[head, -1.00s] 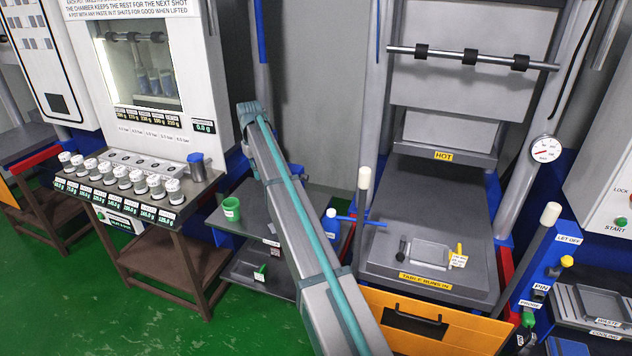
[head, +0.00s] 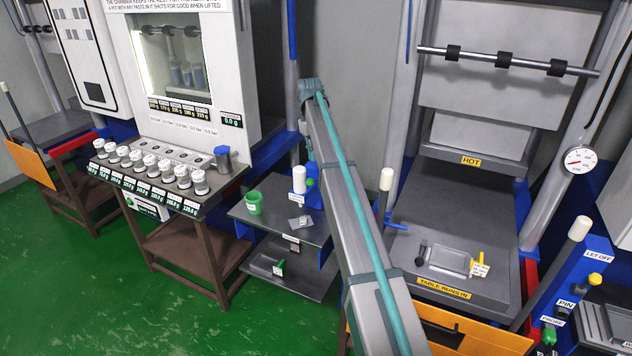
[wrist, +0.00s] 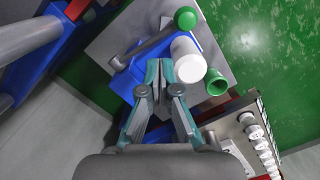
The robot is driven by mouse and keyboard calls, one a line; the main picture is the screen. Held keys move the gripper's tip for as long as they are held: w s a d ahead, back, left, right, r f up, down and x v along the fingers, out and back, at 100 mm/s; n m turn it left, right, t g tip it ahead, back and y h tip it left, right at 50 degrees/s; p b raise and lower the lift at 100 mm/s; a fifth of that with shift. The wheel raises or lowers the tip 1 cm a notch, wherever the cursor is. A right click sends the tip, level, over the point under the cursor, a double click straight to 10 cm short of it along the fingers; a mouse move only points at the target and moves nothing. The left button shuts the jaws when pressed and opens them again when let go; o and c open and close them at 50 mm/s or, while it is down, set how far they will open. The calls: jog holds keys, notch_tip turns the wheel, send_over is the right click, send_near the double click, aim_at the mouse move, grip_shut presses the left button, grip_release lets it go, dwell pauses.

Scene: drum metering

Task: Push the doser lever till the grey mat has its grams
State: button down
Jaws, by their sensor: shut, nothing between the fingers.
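The doser shows in the wrist view as a blue body (wrist: 128,82) beside a white cylinder (wrist: 187,58). A grey lever (wrist: 150,42) with a green knob (wrist: 185,18) extends over the shelf. In the head view the white cylinder (head: 298,180) and green knob (head: 309,182) stand just left of my arm. A small grey mat (head: 300,222) with a white label lies on the shelf in front; I cannot read its grams. My gripper (wrist: 158,76) is shut and empty, its tips over the blue body, apart from the knob. In the head view it is hidden.
A green cup (head: 254,203) stands on the dark shelf (head: 262,224), left of the mat. The counter with several white-capped pots (head: 162,165) is further left. The hot press table (head: 440,215) is right of my arm. Green floor (head: 90,270) is open in front.

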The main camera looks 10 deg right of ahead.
notch_tip(320, 180, down, 7)
jog(key=b, duration=0.3)
jog(key=shift+s, duration=0.35)
jog(key=shift+d, duration=0.1)
jog(key=shift+w+a+f, duration=0.25)
jog(key=shift+w+f, duration=0.4)
jog(key=shift+w, duration=0.1)
jog(key=shift+w+a+f, duration=0.2)
jog(key=shift+w+f, duration=0.4)
jog(key=shift+w, duration=0.15)
jog(key=shift+s, duration=0.1)
